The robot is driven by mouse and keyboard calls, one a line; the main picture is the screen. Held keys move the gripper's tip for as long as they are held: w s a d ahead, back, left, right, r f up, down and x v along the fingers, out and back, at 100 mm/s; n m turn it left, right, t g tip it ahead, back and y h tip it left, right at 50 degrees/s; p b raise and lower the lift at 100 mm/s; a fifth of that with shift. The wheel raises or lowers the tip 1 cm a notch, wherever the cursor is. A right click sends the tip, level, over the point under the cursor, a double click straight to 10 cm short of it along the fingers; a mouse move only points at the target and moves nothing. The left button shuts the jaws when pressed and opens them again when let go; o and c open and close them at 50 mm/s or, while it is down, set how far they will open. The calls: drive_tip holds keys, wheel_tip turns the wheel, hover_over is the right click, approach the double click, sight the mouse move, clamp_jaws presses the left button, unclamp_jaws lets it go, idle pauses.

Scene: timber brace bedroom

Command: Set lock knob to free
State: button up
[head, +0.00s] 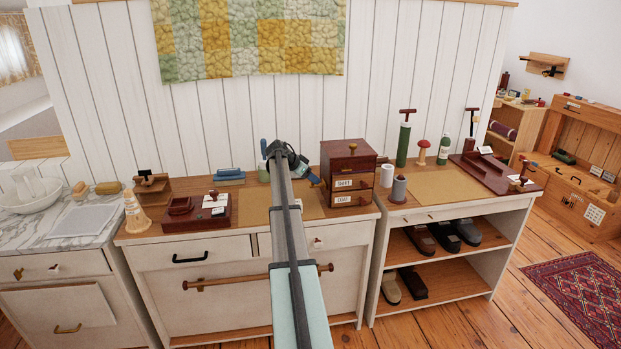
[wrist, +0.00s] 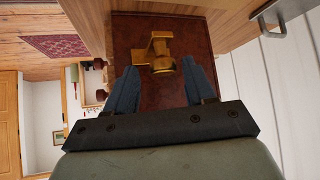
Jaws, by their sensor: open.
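A brass lock knob (wrist: 161,54), with a bar-like piece beside its rounded part, is on the dark red-brown face of a small wooden chest (wrist: 150,95). In the head view the chest (head: 350,163) stands on the middle cabinet, and I cannot make out the brass knob there. My gripper (head: 312,177) is beside the left side of the chest. In the wrist view my gripper (wrist: 163,78) is open, its blue fingers on either side of the knob's line. The knob shows between and just beyond the fingertips. I cannot tell whether they touch it.
Chest drawers carry labels and knobs, and a round knob (head: 352,148) tops the chest. A dark red tray (head: 197,212) lies left of my arm. The plank wall (head: 240,110) is close behind.

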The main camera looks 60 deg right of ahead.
drive_tip(key=v, duration=1.3)
drive_tip(key=shift+a+r, duration=0.2)
drive_tip(key=shift+a, duration=0.1)
